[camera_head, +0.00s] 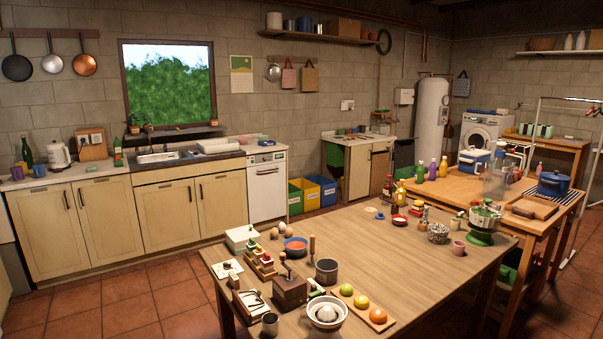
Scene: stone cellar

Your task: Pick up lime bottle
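Several small bottles stand on the right-hand wooden table. One is green (420,172), with a purple bottle (432,171) and a yellow bottle (443,168) beside it on its right. The green one is nearest to lime in colour, but at this size I cannot be sure of its exact shade. All of them stand upright. A darker green bottle (27,151) stands on the far left counter. Neither of my grippers is in view.
Tiled floor (130,295) is free at the left. Coloured bins (322,190) stand by the back wall.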

